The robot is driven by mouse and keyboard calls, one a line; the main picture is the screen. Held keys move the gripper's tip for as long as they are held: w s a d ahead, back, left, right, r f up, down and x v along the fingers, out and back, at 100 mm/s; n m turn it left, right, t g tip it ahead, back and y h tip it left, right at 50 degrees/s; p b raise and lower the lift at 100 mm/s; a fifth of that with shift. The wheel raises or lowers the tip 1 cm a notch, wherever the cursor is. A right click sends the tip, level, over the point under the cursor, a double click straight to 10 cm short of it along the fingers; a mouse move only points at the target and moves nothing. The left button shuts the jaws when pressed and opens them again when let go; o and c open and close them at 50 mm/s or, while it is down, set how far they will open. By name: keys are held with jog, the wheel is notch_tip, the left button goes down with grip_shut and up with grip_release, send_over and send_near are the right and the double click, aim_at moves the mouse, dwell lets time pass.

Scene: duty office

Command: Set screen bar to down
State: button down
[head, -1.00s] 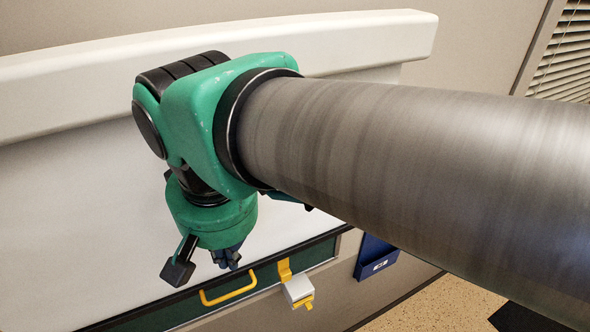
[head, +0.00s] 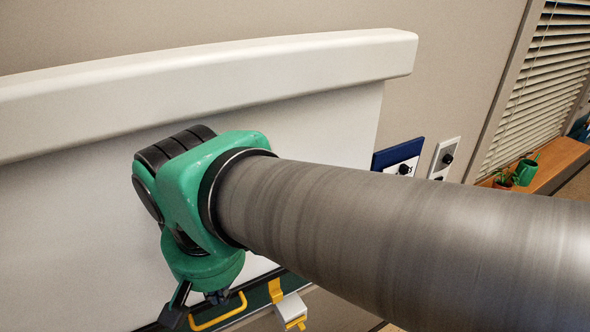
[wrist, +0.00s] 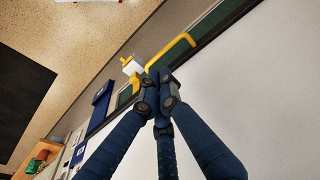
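The screen bar is a dark green strip (head: 258,298) with a yellow handle (head: 222,316) along the lower edge of the white screen (head: 60,240). The bar also shows in the wrist view (wrist: 215,28), with the yellow handle (wrist: 178,48) just beyond my fingertips. My gripper (head: 218,297) points down in front of the screen, close to the handle. In the wrist view its blue fingers (wrist: 158,76) are drawn together at the tips, beside one end of the handle. I cannot tell whether they touch it; nothing shows between them.
A white block with yellow parts (head: 291,308) sits beside the bar's right end. The thick white screen casing (head: 220,85) runs above my arm. On the wall at right are a blue-topped panel (head: 398,156) and a switch plate (head: 444,157). Plants stand on a wooden ledge (head: 560,160).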

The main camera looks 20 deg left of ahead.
aim_at(225, 315)
jog(key=f, duration=0.5)
jog(key=w+a+f, duration=0.1)
jog(key=f, duration=0.2)
jog(key=shift+f+b, duration=0.25)
jog(key=shift+b, duration=0.05)
jog(key=shift+f, duration=0.1)
notch_tip(225, 315, down, 23)
jog(key=b, duration=0.8)
jog(key=shift+b, duration=0.35)
jog(key=shift+f, duration=0.1)
notch_tip(225, 315, up, 14)
jog(key=s+d+p, duration=0.1)
jog(key=p, duration=0.3)
jog(key=shift+s+d, duration=0.35)
jog(key=shift+s, duration=0.05)
